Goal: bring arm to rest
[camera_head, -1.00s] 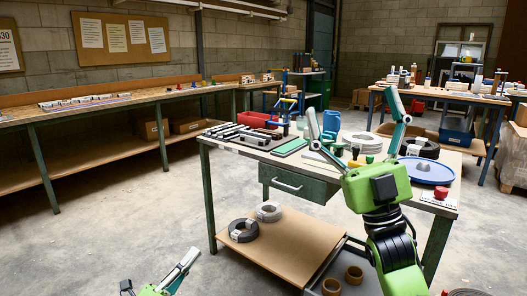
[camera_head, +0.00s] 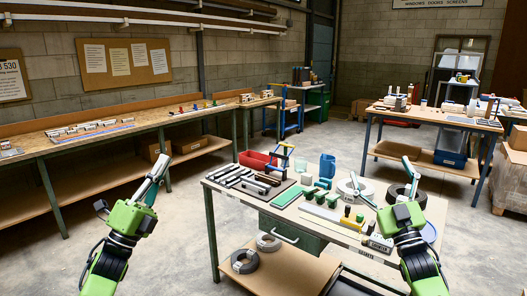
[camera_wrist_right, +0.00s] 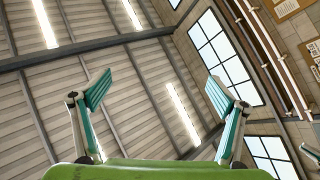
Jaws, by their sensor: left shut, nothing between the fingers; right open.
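My left gripper (camera_head: 155,174) is raised at the left of the head view, over bare floor and in front of the long bench. Its fingers are together and hold nothing. My right gripper (camera_head: 386,177) is raised at the right of the head view, in front of the right part of the work table (camera_head: 333,232). It is open and empty. The right arm hides part of the table's right end.
A long bench (camera_head: 95,139) runs along the left wall. Floor between is clear.

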